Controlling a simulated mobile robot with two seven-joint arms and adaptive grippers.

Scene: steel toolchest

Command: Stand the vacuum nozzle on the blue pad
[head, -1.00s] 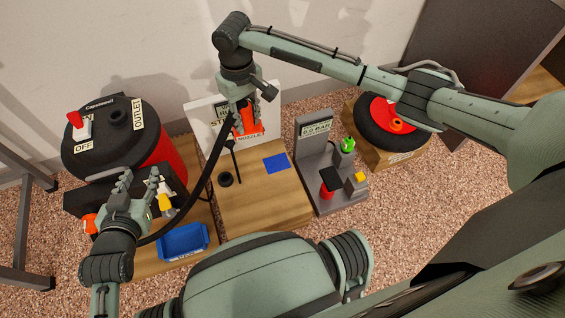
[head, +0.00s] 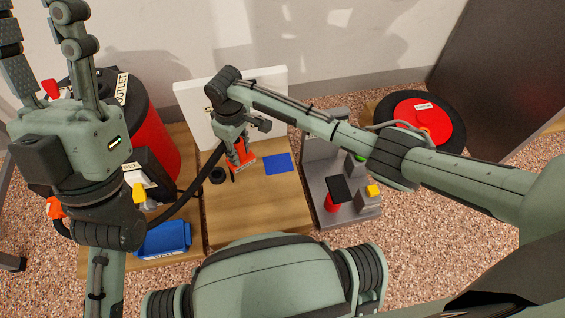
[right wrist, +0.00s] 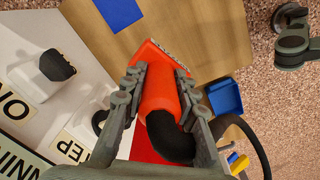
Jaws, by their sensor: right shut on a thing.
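The orange-red vacuum nozzle (head: 243,163) is upright or nearly so in the head view, just left of the blue pad (head: 277,162) on the wooden board. My right gripper (head: 240,149) is shut on it from above. In the right wrist view the nozzle (right wrist: 163,92) sits between both fingers (right wrist: 162,88), with its flared end toward the board and a black hose end entering it. The blue pad (right wrist: 119,13) lies bare beyond it. I cannot tell whether the nozzle touches the board. My left gripper (head: 48,45) is raised, open and empty at the upper left.
The black hose (head: 180,203) curves along the board's left side. A red and black vacuum drum (head: 160,140) and a blue bin (head: 164,238) stand left. A grey stand (head: 345,212) is right of the board, with a wheel (head: 425,115) behind. A white panel (head: 270,85) backs the board.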

